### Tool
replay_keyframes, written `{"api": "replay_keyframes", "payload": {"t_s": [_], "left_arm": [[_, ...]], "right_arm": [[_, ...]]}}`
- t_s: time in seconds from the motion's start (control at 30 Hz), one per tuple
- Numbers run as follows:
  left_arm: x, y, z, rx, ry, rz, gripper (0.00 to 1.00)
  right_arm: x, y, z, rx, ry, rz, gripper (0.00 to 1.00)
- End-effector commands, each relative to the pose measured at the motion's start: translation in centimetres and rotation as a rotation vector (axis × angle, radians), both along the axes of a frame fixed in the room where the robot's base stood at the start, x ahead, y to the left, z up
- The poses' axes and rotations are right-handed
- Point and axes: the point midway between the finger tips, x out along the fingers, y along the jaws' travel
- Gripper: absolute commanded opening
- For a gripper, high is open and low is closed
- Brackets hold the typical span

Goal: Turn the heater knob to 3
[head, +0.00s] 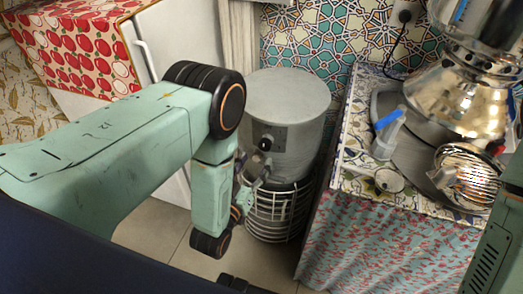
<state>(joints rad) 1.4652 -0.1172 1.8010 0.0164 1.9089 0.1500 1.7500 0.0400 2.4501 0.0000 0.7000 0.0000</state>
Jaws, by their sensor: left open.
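The heater (292,100) is a grey cylinder with a flat top, standing on a white wire cage base in the middle of the head view. Its dark knob (265,144) sits on a small dark plate on the front. The number it points to is too small to read. My left gripper (252,170) is open just below and slightly left of the knob, close to the heater's front. I cannot tell whether it touches the heater. The left wrist hides part of the gripper. Part of my right arm shows at the right edge; its gripper is out of view.
A counter with patterned tiles (350,150) and a floral curtain (375,235) stands right of the heater. It holds a shiny samovar (460,95), a blue-handled item (388,125) and a small round lid (389,180). A white fridge (175,45) stands left behind my arm.

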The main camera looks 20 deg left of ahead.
Motion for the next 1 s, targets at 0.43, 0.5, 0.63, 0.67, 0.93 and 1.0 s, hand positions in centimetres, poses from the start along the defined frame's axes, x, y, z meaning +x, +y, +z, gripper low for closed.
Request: {"api": "replay_keyframes", "payload": {"t_s": [0.43,0.5,0.63,0.67,0.93,1.0], "left_arm": [[5.3,-0.5,-0.1,0.0,0.001,0.0,0.58],[5.4,-0.5,-0.1,0.0,0.002,0.0,0.58],[5.4,-0.5,-0.1,0.0,0.003,0.0,0.58],[5.4,-0.5,-0.1,0.0,0.003,0.0,0.58],[5.4,-0.5,-0.1,0.0,0.003,0.0,0.39],[5.4,-0.5,-0.1,0.0,0.003,0.0,0.33]], "right_arm": [[0.0,0.0,-1.1,0.0,0.0,0.0,0.28],[0.0,0.0,-1.1,0.0,0.0,0.0,0.28],[0.0,0.0,-1.1,0.0,0.0,0.0,0.28],[0.0,0.0,-1.1,0.0,0.0,0.0,0.28],[0.0,0.0,-1.1,0.0,0.0,0.0,0.28],[0.0,0.0,-1.1,0.0,0.0,0.0,0.28]]}}
